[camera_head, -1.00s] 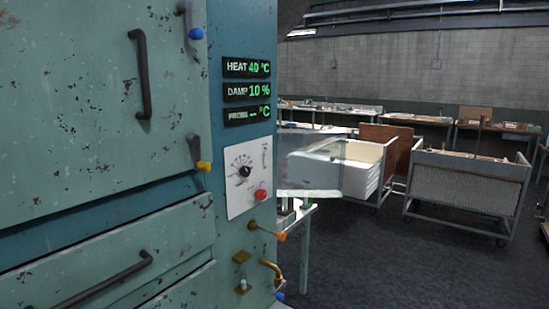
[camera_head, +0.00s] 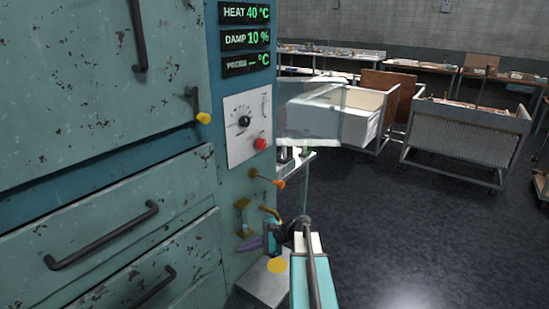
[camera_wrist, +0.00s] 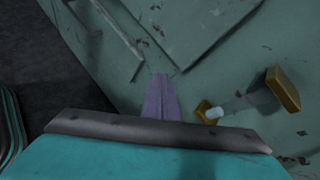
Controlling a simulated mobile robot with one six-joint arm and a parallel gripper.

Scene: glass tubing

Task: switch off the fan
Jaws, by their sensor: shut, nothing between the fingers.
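No fan is recognisable, and I cannot read which control is the fan's. My gripper (camera_head: 243,246), with purple fingers, is shut and empty below the panel, close to the brass fittings. In the wrist view my gripper (camera_wrist: 162,80) points at the teal metal surface, with a brass fitting (camera_wrist: 283,90) to its right; contact cannot be told.
An orange-tipped lever (camera_head: 278,184) sticks out below the panel. A yellow-tipped latch (camera_head: 203,118) and a black drawer handle (camera_head: 102,236) are at left. Green displays (camera_head: 246,38) sit above the panel.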

